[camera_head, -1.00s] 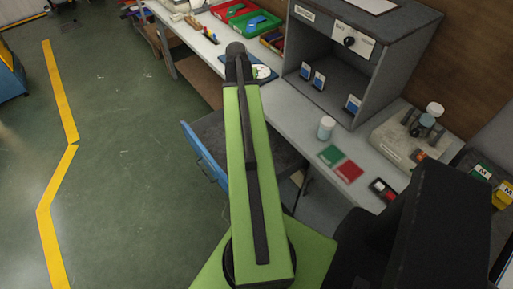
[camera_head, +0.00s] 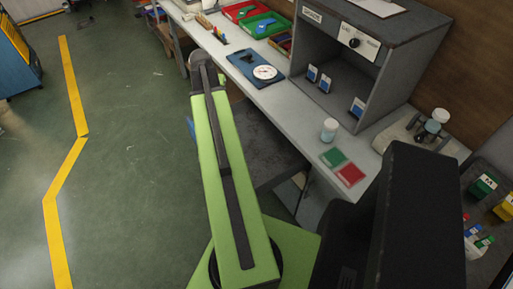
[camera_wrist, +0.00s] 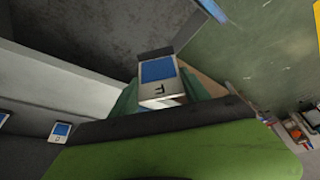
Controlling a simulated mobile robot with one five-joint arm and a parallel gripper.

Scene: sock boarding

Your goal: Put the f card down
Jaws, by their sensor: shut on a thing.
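The f card (camera_wrist: 158,90) is white with a blue panel and a dark letter F. It shows at the centre of the wrist view, held up and apart from the bench. My gripper (camera_wrist: 156,54) is shut on it; a dark finger crosses the card's upper end. In the head view my gripper is at the far end of my green arm, beside the bench's left edge, and the card cannot be made out there. Other blue-and-white cards (camera_head: 312,73), (camera_head: 325,84) and (camera_head: 357,107) stand inside the grey booth (camera_head: 392,65).
On the grey bench (camera_head: 285,100) are a blue mat (camera_head: 240,65) with a white disc (camera_head: 264,72), a white jar (camera_head: 329,130), and a green (camera_head: 333,158) and a red pad (camera_head: 350,175). A green tray (camera_head: 262,24) stands farther back. Open floor lies left.

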